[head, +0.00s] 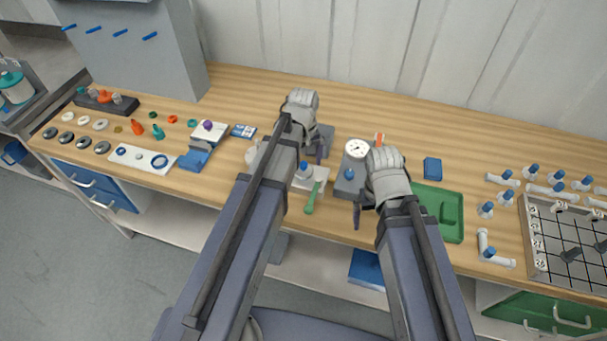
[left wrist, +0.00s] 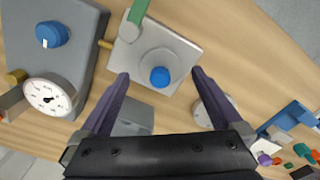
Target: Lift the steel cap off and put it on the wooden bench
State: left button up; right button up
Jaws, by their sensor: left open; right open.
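In the left wrist view, a round grey cap (left wrist: 155,57) with a blue knob (left wrist: 160,76) sits on a pale square plate (left wrist: 187,47). A green-handled lever (left wrist: 137,12) is at the plate's edge. In the head view the plate (head: 322,175) and green handle (head: 312,197) show beside my left arm, which hides part of them. My left gripper (left wrist: 159,71) is open, its fingertips on either side of the knob in the picture; I see no contact. My right gripper (head: 358,208) is open and empty by the gauge block (head: 346,187).
A grey block with a white dial gauge (head: 357,148) stands right of the plate. Another grey block (left wrist: 133,117) lies under the left fingers. A pale round part (left wrist: 213,112) is partly behind one finger. A green tray (head: 450,213) is farther right. Bare bench wood (head: 250,87) shows at the back.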

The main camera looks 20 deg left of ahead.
pick_arm(q)
notch_tip(320, 180, down, 2)
jog(key=shift+f+b, duration=0.1)
jog(key=shift+b, duration=0.55)
jog(key=c, duration=1.5)
